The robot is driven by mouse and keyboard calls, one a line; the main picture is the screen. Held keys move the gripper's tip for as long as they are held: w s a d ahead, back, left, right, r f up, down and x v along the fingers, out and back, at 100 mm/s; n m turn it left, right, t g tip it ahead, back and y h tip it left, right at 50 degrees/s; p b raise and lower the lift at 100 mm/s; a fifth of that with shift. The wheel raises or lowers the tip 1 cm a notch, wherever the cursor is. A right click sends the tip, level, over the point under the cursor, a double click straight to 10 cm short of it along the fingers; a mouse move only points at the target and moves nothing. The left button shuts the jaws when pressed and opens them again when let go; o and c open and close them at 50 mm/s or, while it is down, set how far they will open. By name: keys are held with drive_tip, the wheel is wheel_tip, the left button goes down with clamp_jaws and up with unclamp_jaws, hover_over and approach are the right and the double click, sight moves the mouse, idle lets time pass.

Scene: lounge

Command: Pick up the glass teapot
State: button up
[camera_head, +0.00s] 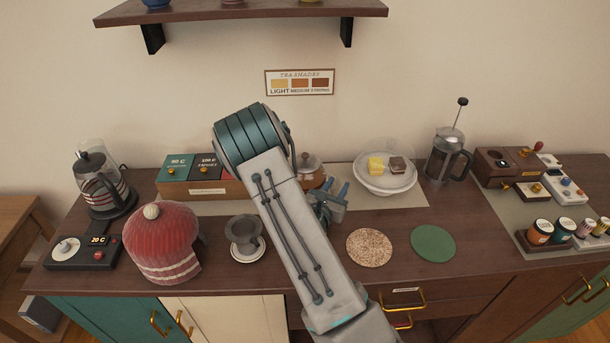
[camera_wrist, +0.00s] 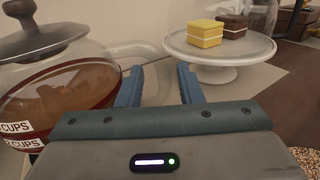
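The glass teapot (camera_wrist: 62,88) fills the left of the wrist view. It has a dark lid with a knob, amber liquid, a red band and "CUPS" labels. In the head view only part of the teapot (camera_head: 310,172) shows behind my arm; its handle and spout cannot be made out. In the head view my gripper (camera_head: 334,190) is just right of the teapot.
A cake stand (camera_head: 386,184) with a yellow and a brown cake is to the right. A cup (camera_head: 245,230) and a red cosy (camera_head: 162,245) are left.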

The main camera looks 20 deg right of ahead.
sight(336, 178)
drive_tip(key=shift+c, duration=0.3)
clamp_jaws()
drive_tip(key=shift+r, duration=0.2)
drive_tip(key=shift+r, duration=0.95)
drive_tip(key=shift+r+b, duration=0.35)
drive_tip(key=shift+r, duration=0.45)
drive_tip(key=s+d+r+p, duration=0.6)
drive_tip(key=s+r+p, duration=0.1)
drive_tip(key=s+p, duration=0.1)
drive_tip(key=shift+s, duration=0.5)
